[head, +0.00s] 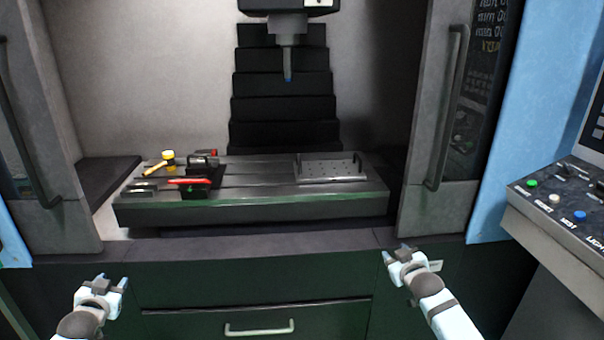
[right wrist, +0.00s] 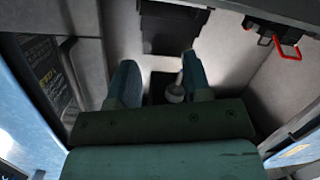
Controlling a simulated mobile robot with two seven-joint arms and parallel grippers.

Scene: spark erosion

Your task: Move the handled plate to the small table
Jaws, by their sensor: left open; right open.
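The handled plate (head: 331,171) is a flat grey plate with holes and raised handles. It lies on the right part of the slotted machine bed inside the machine. My left gripper (head: 102,281) is open and empty in front of the machine, at the lower left. My right gripper (head: 397,252) is open and empty below and in front of the plate, near the machine's front sill. The right gripper's fingers (right wrist: 160,84) also show in the right wrist view, apart, with nothing between them. I cannot identify a small table in these views.
A vise with a red handle (head: 190,181) and a yellow-headed mallet (head: 160,163) sit on the left of the machine bed (head: 250,208). The spindle (head: 288,60) hangs above. Doors with handles (head: 447,105) flank the opening. A control panel (head: 565,205) stands at right.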

